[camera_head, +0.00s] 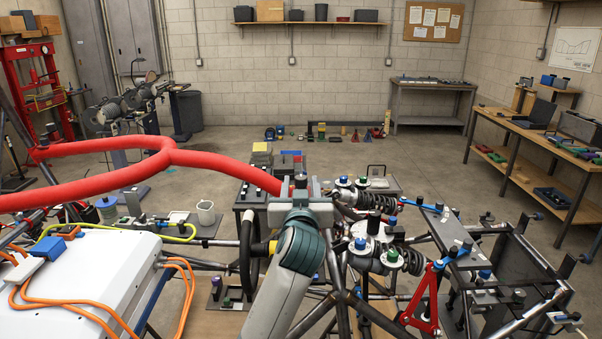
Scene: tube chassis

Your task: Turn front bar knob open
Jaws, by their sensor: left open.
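A thick red padded bar (225,166) enters from the left, forks, and ends beside my left gripper. My left gripper (300,188) is at the bar's right end, its fingers pointing away from me. It is open. A small red part (300,180) shows between or just behind the fingers. It may be the front bar knob, but I cannot tell, nor whether the fingers touch it. The gripper body hides the area below it. My right gripper is not in view.
The tube chassis has coil shocks (375,201) and a red wishbone (427,300) to the right. A white battery box (75,280) with orange cables lies at the left. A workbench (535,140) stands at the right. The floor behind is mostly clear.

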